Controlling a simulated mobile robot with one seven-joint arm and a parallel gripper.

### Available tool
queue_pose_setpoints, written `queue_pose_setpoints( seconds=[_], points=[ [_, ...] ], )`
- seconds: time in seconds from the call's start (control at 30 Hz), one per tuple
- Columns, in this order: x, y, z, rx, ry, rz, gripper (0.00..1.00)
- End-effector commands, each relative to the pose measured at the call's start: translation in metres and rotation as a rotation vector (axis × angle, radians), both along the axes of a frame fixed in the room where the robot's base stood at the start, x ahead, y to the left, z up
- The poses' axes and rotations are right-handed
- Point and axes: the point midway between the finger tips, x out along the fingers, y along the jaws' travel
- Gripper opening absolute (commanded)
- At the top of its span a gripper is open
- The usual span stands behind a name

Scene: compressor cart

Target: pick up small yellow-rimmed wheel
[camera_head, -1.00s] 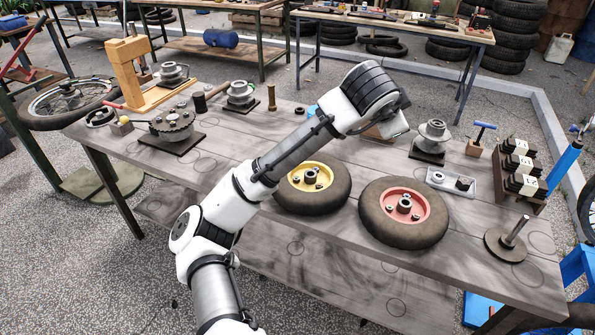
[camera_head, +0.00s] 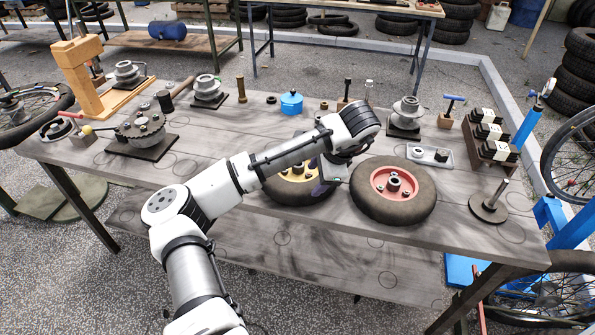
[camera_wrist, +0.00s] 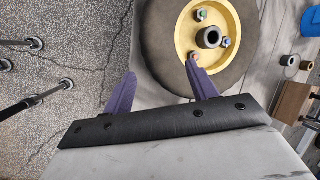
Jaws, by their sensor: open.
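The small yellow-rimmed wheel lies flat on the workbench, its yellow rim (camera_head: 300,176) partly covered by my arm in the head view. In the wrist view the wheel (camera_wrist: 182,38) fills the upper middle, with a dark hub and several bolts on its yellow rim. My gripper (camera_wrist: 155,75) is open and empty, with two purple fingers. The right finger overlaps the near edge of the wheel in the wrist view, and the left finger is outside the tyre. I cannot tell whether any finger touches it. In the head view my gripper (camera_head: 325,180) is at the wheel's right side.
A red-rimmed wheel (camera_head: 394,190) lies close to the right of it. A blue pot (camera_head: 291,103) stands behind. A grey tray (camera_head: 428,155) and a disc with an upright rod (camera_head: 489,205) are further right. The bench's front edge (camera_head: 280,228) is near.

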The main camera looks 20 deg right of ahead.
Motion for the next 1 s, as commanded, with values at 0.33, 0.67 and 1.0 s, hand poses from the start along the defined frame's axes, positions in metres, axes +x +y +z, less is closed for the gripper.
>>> queue_pose_setpoints(
  seconds=[0.33, 0.67, 1.0],
  points=[
    [0.013, 0.009, -0.034, 0.0, -0.001, 0.001, 0.58],
    [0.029, 0.02, -0.073, 0.0, -0.001, 0.002, 0.58],
    [0.03, 0.021, -0.08, -0.001, -0.001, -0.001, 0.54]
  ],
)
